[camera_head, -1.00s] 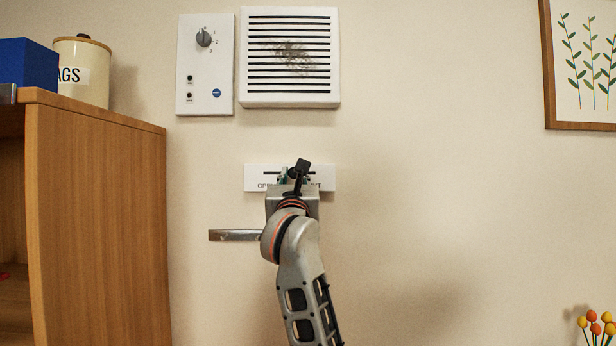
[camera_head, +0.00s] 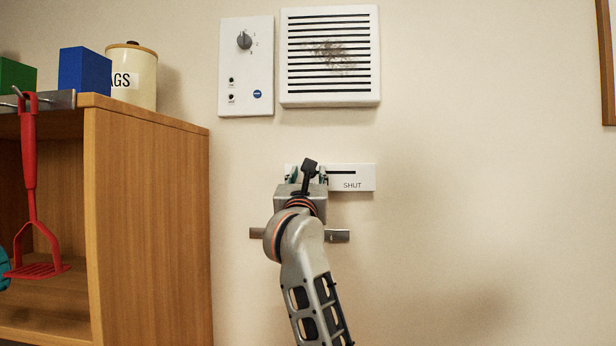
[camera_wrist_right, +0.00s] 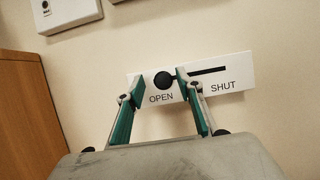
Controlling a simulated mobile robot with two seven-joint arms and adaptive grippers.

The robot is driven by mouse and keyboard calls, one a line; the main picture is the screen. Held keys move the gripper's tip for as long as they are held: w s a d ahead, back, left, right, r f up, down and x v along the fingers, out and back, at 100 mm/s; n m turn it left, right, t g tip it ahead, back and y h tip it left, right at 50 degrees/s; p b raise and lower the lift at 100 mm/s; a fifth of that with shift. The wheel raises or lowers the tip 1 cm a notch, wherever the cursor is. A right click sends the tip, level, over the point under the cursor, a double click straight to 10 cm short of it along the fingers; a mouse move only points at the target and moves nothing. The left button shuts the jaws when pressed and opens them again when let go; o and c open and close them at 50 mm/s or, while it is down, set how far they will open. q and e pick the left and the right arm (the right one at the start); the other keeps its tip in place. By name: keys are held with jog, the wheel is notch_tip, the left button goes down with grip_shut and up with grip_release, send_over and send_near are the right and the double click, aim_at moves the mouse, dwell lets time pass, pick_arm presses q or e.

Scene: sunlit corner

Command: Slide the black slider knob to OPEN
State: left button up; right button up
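The white slider plate (camera_head: 366,170) is on the wall, with SHUT readable at its right end in the head view. In the right wrist view the plate (camera_wrist_right: 243,66) reads OPEN at left and SHUT at right. The round black slider knob (camera_wrist_right: 163,80) is above the word OPEN, with the bare slot running right toward SHUT. My right gripper (camera_head: 308,177) is in front of the plate's left part and hides the knob there. In the wrist view its green fingers (camera_wrist_right: 160,82) are apart, one each side of the knob; the right fingertip is close against it. My left gripper is out of view.
A metal bar (camera_head: 338,236) is on the wall below the plate, partly behind my right arm. A dial panel (camera_head: 246,75) and a vent grille (camera_head: 330,92) are above. A wooden cabinet (camera_head: 150,220) stands at left.

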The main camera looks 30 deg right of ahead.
jog(key=v, duration=1.2)
jog(key=shift+a, duration=0.1)
